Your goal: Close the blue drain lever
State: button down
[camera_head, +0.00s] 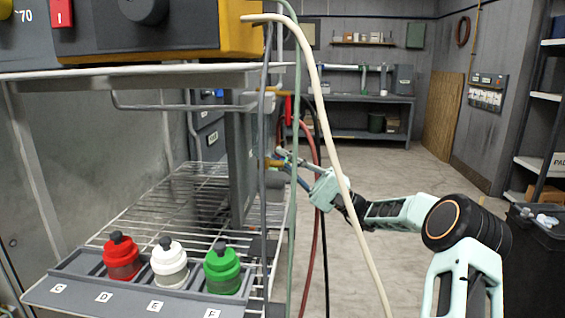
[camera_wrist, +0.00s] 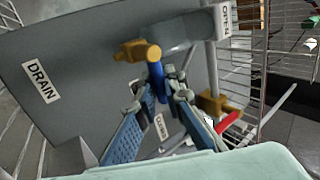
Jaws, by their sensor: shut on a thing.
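The blue drain lever (camera_wrist: 155,76) shows in the wrist view, running from a brass-coloured hub (camera_wrist: 153,53) down the grey panel (camera_wrist: 90,60). My gripper (camera_wrist: 158,88) has its two fingers on either side of the lever and is shut on it. A DRAIN label (camera_wrist: 41,81) is at the left of the panel. An OPEN label (camera_wrist: 225,19) is at the upper right. A partly hidden label starting CLOS (camera_wrist: 161,126) is below the lever, which points toward it. In the head view my gripper (camera_head: 288,160) is at the panel's edge, behind hoses, and the lever is hard to make out.
A cream hose (camera_head: 330,130) and a green hose (camera_head: 296,150) hang in front of my gripper. A wire rack (camera_head: 165,205) holds a tray with red (camera_head: 121,258), white (camera_head: 169,265) and green (camera_head: 222,270) capped bottles. Open floor (camera_head: 400,180) lies to the right.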

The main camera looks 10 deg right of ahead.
jog(key=c, duration=2.3)
grip_release()
jog(key=shift+d, duration=0.1)
jog(key=v, duration=1.2)
jog(key=shift+r, duration=0.1)
